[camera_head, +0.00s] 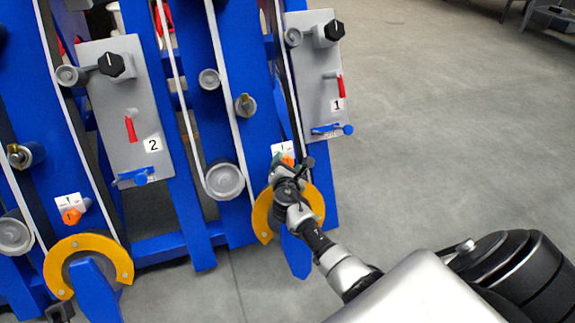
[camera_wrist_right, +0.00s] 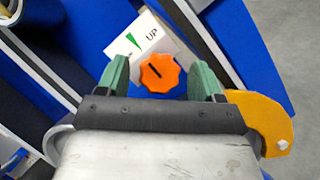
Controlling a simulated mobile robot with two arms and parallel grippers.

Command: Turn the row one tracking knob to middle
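The row one orange knob (camera_head: 287,160) sits on a white plate (camera_head: 281,149) on the blue frame, left of the panel marked 1. In the right wrist view the orange knob (camera_wrist_right: 159,73) has a dark pointer line, and its plate (camera_wrist_right: 141,39) shows a green wedge and "UP". My right gripper (camera_wrist_right: 161,78) is open, with one green finger on each side of the knob and a small gap on both sides. In the head view my right gripper (camera_head: 291,169) partly covers the knob. A small dark tip (camera_head: 60,312) at the lower left may be my left gripper; its fingers cannot be made out.
Panel 1 (camera_head: 318,85) has a black knob (camera_head: 334,30), a red lever and a blue handle. Panel 2 (camera_head: 122,105) and another orange knob (camera_head: 71,216) are to the left. A yellow curved guard (camera_head: 262,217) is close to my right gripper. Open floor (camera_head: 450,130) lies right.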

